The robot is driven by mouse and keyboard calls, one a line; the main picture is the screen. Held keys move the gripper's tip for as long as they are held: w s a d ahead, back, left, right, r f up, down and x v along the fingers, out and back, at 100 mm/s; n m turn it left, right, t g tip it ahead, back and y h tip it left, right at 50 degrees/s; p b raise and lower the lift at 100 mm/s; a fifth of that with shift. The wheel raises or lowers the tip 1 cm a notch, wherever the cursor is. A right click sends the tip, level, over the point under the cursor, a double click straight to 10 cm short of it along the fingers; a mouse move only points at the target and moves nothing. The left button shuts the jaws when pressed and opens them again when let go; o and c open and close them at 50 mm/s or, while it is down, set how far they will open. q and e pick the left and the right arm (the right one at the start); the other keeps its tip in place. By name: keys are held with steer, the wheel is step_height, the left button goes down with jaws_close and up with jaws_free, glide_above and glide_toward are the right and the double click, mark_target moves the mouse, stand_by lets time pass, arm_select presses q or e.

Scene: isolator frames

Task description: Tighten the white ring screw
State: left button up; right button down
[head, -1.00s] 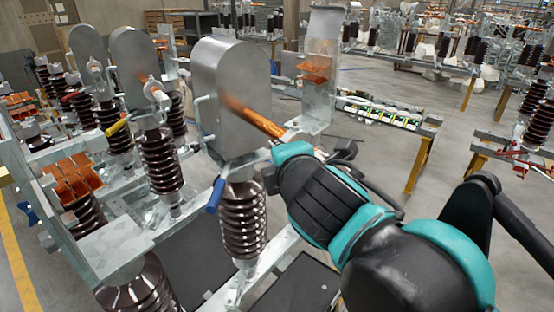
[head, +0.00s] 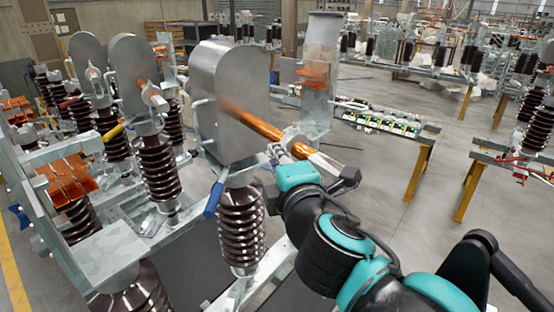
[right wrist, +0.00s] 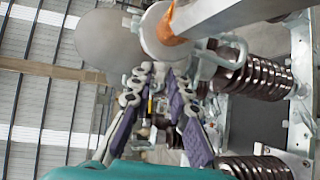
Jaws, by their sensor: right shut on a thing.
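My right gripper (head: 281,154) is at the lower side of the copper rod (head: 262,126), right of the rounded metal hood (head: 236,88). In the right wrist view its purple-padded fingers (right wrist: 157,78) converge below the rod's round end fitting (right wrist: 160,35). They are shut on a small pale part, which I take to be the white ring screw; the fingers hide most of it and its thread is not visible. My left gripper is not in view.
A brown ribbed insulator (head: 241,226) stands under the hood, with a blue handle (head: 213,199) beside it. More hoods and insulators stand at the left. An upright metal plate (head: 320,60) rises behind the rod. Open floor (head: 385,190) lies to the right.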

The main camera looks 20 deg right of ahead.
steer(key=c, duration=1.4)
jaws_free()
steer(key=shift+d, duration=0.1)
steer(key=s, duration=0.5)
steer(key=s+r, duration=0.1)
steer(key=s, duration=0.1)
steer(key=shift+s+a, duration=0.2)
steer(key=shift+a, duration=0.05)
